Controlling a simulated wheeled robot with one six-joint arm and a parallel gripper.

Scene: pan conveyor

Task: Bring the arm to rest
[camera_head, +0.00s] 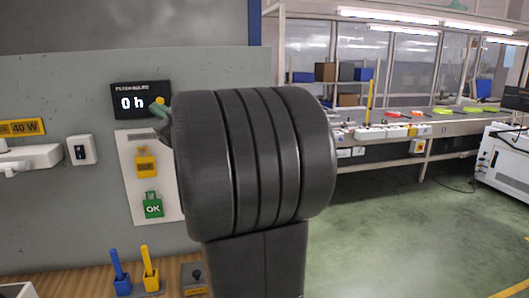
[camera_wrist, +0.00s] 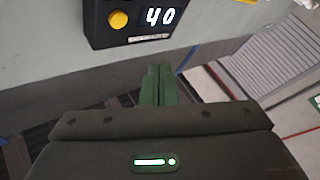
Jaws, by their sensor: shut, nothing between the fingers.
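In the wrist view, my gripper (camera_wrist: 159,72) has its two green fingers pressed together, with nothing between them. The fingers point toward a grey wall and floor and look clear of any object.
Blue (camera_head: 120,272) and yellow (camera_head: 149,267) handles stand below. Green floor (camera_head: 400,235) is open at right, before a long bench (camera_head: 440,125).

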